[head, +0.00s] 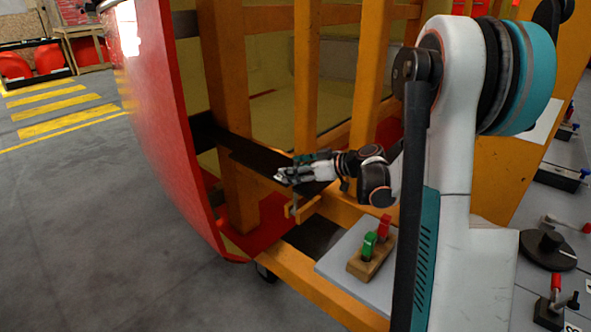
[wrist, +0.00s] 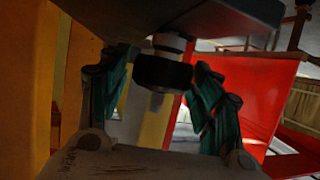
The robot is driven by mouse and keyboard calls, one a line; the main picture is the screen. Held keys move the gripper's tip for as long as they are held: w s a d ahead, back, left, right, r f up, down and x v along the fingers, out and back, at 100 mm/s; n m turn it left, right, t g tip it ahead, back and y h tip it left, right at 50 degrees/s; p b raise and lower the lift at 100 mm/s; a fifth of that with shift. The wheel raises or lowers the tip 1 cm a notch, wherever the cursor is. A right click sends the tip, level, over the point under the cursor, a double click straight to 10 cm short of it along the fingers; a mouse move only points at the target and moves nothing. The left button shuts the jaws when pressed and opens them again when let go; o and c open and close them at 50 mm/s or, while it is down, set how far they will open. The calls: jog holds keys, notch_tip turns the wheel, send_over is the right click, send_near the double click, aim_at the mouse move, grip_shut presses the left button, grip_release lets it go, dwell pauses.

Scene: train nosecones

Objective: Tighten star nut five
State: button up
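In the wrist view a black round knob (wrist: 163,71), which looks like the star nut, sits on a pale shaft under a dark plate (wrist: 190,15). I cannot read which number it bears. My gripper (wrist: 164,62) has one teal finger on each side of the knob. The fingers stand apart, with small gaps seeming to show beside it; it looks open. In the head view my gripper (head: 284,176) reaches left to a dark bracket (head: 258,157) on the orange frame. The nut cannot be made out there.
A big red curved panel (head: 175,120) stands left of my gripper. Orange posts (head: 228,110) rise behind it. A grey board (head: 340,262) below carries a wooden block (head: 371,262) with red and green pieces. Open grey floor (head: 90,230) lies at the left.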

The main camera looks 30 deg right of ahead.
jog(key=shift+s+d, duration=0.1)
jog(key=v, duration=1.2)
jog(key=shift+r, duration=0.1)
dwell(0.3)
jog(key=a+r+m+g+p, duration=0.1)
jog(key=a+r+p, duration=0.15)
jog(key=a, duration=0.75)
jog(key=a+r+m+g+p, duration=0.15)
jog(key=a+r, duration=0.25)
jog(key=a, duration=0.6)
jog(key=a+r+g+p, duration=0.1)
jog(key=a+r, duration=0.3)
jog(key=a, duration=0.6)
jog(key=s+f+m+h+b, duration=0.1)
jog(key=s+f+h+b, duration=0.2)
jog(key=s, duration=0.6)
jog(key=s+f+m+h+b, duration=0.15)
jog(key=s+f, duration=0.25)
jog(key=s, duration=0.6)
jog(key=s+d+f+m+g+h, duration=0.1)
jog(key=s+d+f+h, duration=0.1)
jog(key=d+f, duration=0.2)
jog(key=shift+s+d+b, duration=0.25)
jog(key=shift+d+b, duration=0.05)
jog(key=shift+d, duration=0.15)
